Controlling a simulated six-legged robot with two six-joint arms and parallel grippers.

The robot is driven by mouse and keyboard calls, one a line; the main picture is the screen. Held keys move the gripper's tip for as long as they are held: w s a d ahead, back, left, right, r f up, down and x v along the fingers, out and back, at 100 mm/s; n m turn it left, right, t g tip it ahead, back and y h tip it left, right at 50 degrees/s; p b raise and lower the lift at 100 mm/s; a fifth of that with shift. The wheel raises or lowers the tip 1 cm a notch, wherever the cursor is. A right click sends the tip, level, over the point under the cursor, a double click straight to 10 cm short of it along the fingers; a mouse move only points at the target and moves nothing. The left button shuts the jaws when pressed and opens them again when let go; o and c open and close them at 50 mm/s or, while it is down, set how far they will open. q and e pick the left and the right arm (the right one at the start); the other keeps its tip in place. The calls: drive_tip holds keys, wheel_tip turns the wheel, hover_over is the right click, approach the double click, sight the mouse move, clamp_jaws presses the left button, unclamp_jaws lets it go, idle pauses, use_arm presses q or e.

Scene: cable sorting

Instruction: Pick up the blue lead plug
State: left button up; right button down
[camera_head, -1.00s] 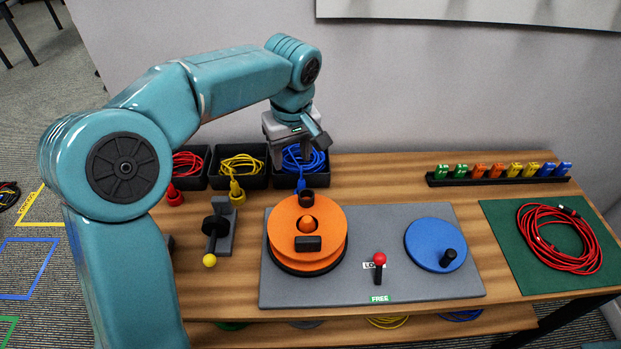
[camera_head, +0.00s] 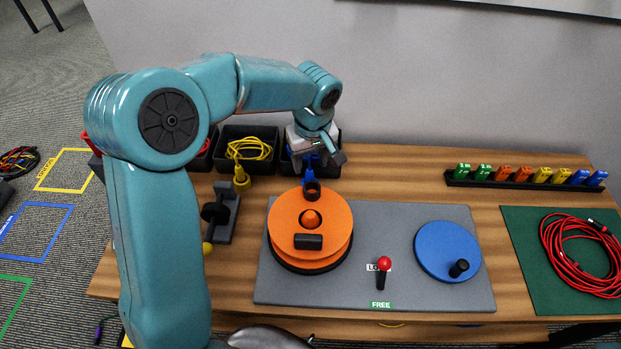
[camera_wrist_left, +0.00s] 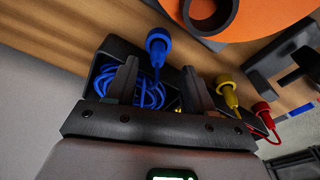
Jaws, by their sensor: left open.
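The blue lead plug (camera_head: 309,176) hangs over the front of the right-hand black bin, just below my left gripper (camera_head: 312,160) in the head view. In the left wrist view the blue plug (camera_wrist_left: 158,42) points away, just beyond the fingertips. My left gripper (camera_wrist_left: 160,75) is open, with its two fingers over the bin on either side of the coiled blue cable (camera_wrist_left: 148,92). The plug is not held. The gripper hides much of the blue cable and its bin in the head view. My right gripper is not in view.
Yellow (camera_wrist_left: 228,90) and red (camera_wrist_left: 263,112) plugs hang at neighbouring bins. An orange reel (camera_head: 335,222) stands close in front of the blue plug on a grey board (camera_head: 385,225). A black stand (camera_head: 222,215) is left of it. A wall is behind the bins.

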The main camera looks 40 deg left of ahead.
sight(310, 170)
use_arm(q)
drive_tip(key=f, duration=0.4)
drive_tip(key=w+a+f, duration=0.1)
drive_tip(key=shift+f, duration=0.4)
drive_tip(key=shift+s+d+r, duration=0.1)
drive_tip(key=shift+s, duration=0.05)
clamp_jaws()
